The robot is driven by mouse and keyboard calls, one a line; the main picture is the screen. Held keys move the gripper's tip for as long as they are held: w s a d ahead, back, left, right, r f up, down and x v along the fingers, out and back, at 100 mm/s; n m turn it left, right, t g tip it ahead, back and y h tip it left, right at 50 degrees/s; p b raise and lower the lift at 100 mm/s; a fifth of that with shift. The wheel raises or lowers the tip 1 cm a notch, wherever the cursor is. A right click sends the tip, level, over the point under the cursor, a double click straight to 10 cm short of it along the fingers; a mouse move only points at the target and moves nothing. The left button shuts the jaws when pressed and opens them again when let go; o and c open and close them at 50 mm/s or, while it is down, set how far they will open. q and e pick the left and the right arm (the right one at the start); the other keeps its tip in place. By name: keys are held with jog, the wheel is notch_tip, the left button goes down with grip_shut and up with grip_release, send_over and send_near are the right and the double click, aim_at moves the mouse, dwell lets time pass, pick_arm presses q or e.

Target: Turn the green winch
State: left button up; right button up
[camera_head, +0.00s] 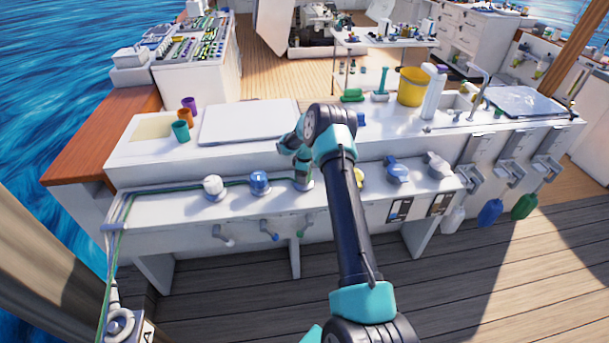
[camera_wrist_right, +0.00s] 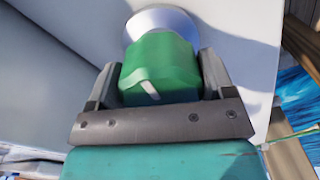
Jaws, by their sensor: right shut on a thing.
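The green winch (camera_wrist_right: 160,68) fills the middle of the right wrist view, a green block-like top on a round pale metal base. My right gripper (camera_wrist_right: 158,82) has one finger on each side of it and is shut on it. In the head view the right gripper (camera_head: 303,170) reaches down to the white ledge, between the blue winch and a yellow one, and the arm hides most of the green winch there. My left gripper is not in view.
On the same ledge stand a white winch (camera_head: 213,186), a blue winch (camera_head: 259,181), a yellow one (camera_head: 359,177) and another blue one (camera_head: 397,171). A green rope (camera_head: 150,189) runs along the ledge. Cups (camera_head: 181,131) and a yellow bucket (camera_head: 412,87) stand on the counter behind.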

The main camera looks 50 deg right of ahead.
jog(key=m, duration=0.3)
jog(key=shift+a, duration=0.1)
jog(key=shift+m, duration=2.2)
jog(key=o, duration=0.9)
jog(key=shift+r, duration=0.1)
notch_tip(320, 180, up, 17)
jog(key=shift+r, duration=0.15)
